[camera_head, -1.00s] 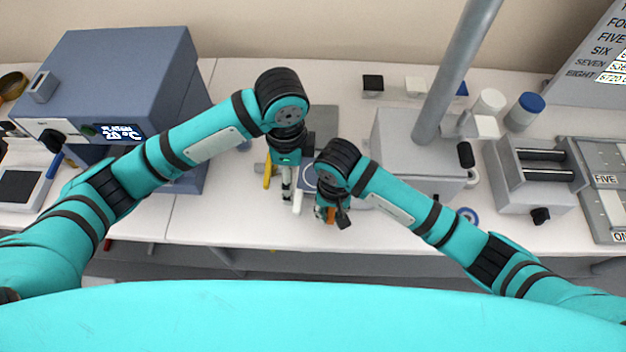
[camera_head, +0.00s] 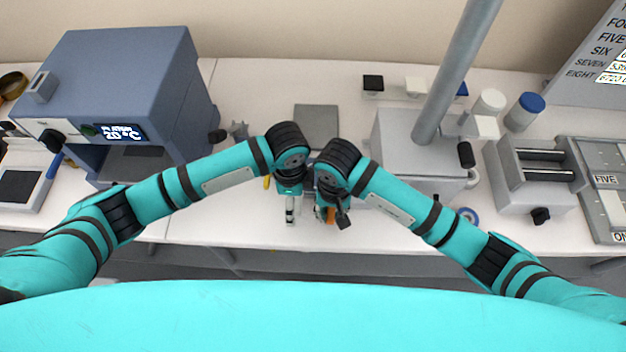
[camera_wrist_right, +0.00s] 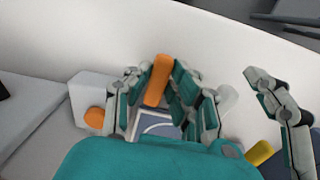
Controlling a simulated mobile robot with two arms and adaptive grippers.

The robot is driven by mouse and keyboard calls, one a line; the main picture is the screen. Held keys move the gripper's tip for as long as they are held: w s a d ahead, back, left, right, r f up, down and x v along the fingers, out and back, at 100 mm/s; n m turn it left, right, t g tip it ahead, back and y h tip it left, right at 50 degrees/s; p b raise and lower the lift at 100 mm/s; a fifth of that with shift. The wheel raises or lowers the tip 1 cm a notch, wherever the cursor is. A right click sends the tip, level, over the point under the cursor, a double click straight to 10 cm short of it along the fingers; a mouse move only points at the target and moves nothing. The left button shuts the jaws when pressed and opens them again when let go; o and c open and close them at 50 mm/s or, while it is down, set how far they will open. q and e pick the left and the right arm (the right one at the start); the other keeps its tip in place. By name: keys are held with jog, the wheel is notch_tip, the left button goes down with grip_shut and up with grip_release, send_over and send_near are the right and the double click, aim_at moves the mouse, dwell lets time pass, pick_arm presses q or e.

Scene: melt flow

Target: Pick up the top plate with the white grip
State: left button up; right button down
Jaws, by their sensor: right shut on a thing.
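My right gripper (camera_head: 328,216) is shut on an orange grip (camera_wrist_right: 157,82), low near the front edge of the bench. In the right wrist view the orange grip stands between its fingers. A blue-grey plate with a white curved line (camera_wrist_right: 158,124) shows just beneath, mostly hidden by the gripper. A white rounded piece, apparently the white grip (camera_wrist_right: 228,98), shows just right of my right fingers. My left gripper (camera_head: 290,212) hangs just left of the right one, close to that white piece. Whether its fingers are open is unclear.
A blue-grey machine with a display (camera_head: 120,75) stands left. A grey block with a post (camera_head: 392,135) stands right. A flat grey plate (camera_head: 316,118) lies behind my wrists. A yellow grip (camera_wrist_right: 260,152) is near my left gripper. The front bench strip to the left is clear.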

pick_arm(q)
jog(key=shift+c, duration=0.5)
jog(key=c, duration=1.3)
jog(key=shift+r, duration=0.15)
notch_tip(320, 180, up, 10)
jog(key=shift+f, duration=0.1)
pick_arm(e)
jog(key=c, duration=1.1)
grip_release()
